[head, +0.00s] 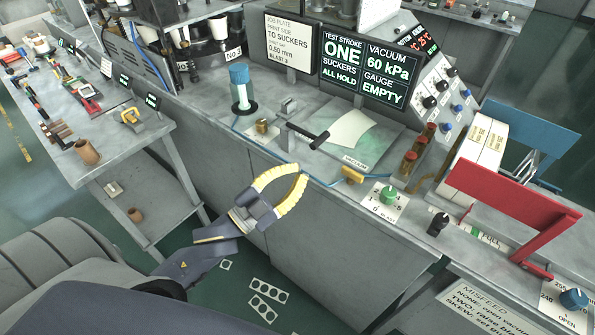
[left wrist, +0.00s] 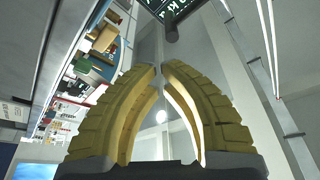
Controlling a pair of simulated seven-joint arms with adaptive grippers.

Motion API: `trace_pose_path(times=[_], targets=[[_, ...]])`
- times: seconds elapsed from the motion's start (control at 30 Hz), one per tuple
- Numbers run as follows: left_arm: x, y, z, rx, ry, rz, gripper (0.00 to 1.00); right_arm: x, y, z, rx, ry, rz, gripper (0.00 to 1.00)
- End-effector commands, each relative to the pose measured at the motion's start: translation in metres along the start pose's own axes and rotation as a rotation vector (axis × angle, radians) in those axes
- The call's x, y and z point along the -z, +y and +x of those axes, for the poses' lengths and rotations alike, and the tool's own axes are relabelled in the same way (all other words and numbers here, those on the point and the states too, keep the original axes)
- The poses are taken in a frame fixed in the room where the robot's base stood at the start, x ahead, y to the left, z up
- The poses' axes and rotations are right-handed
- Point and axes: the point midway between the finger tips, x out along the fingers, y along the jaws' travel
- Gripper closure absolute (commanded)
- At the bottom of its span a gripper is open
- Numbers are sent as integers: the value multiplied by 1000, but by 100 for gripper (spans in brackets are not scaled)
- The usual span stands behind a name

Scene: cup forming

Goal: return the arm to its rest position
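My left gripper (head: 301,180) has yellow ribbed fingers and reaches up from the lower left in the head view, in front of the grey workbench. Its fingertips come together, and no object shows between them. In the left wrist view the two fingers (left wrist: 160,68) curve inward and their tips almost meet, with an empty hollow between them. My left arm (head: 190,262) runs down to the lower left. My right gripper is in neither view.
A tool table (head: 100,155) stands left. Flat white pieces (head: 268,290) lie on the green floor.

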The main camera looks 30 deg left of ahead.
Motion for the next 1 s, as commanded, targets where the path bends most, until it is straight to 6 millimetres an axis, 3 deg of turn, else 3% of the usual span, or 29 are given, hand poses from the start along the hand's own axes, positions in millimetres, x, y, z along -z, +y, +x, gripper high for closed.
trace_pose_path(times=[0.57,0.67,0.77,1.0], targets=[[-3,1,0,-2,-9,-24,100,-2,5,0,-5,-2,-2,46],[-33,10,-1,-18,-66,-40,100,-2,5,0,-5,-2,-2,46],[-81,25,-7,-40,-157,-59,100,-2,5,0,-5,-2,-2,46],[-219,80,-48,-91,-433,-128,100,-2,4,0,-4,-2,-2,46]])
